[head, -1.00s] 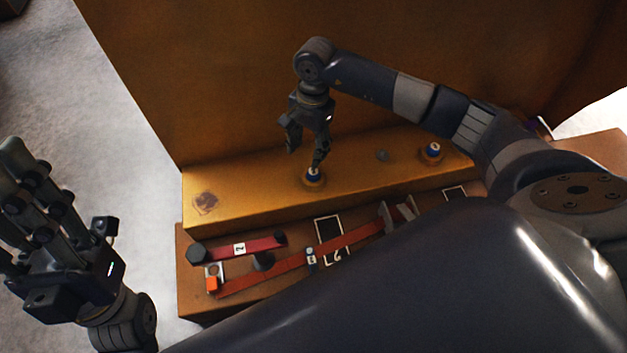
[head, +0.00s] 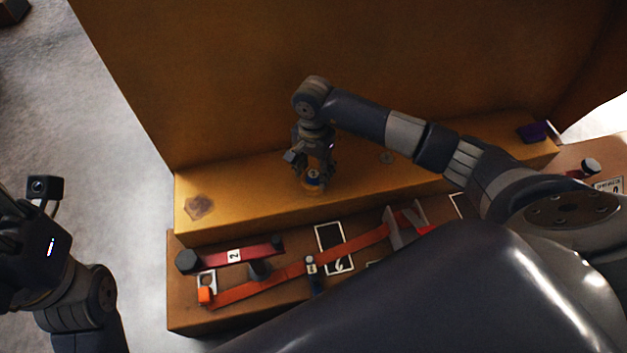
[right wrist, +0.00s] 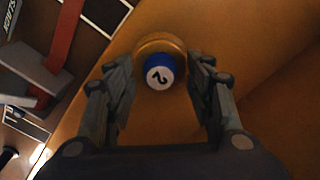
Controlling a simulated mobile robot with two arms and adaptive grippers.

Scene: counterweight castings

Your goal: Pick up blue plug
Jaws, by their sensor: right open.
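The blue plug (head: 312,181) stands upright in a round yellow-orange collar on the yellow ledge (head: 245,190). In the right wrist view, the blue plug (right wrist: 160,66) has a white top with a black numeral that looks like a 2. My right gripper (head: 316,170) is open and points down over it. In the right wrist view, the fingers of my right gripper (right wrist: 160,78) lie on either side of the plug, with gaps still visible. My left gripper (head: 18,235) is at the left edge, away from the ledge; its fingers are dark and partly cut off.
A brown board (head: 190,315) in front of the ledge holds a red bar (head: 255,251), a long orange-red strap (head: 350,245), grey brackets (head: 393,228) and an orange block (head: 205,295). A tall yellow wall rises behind the ledge.

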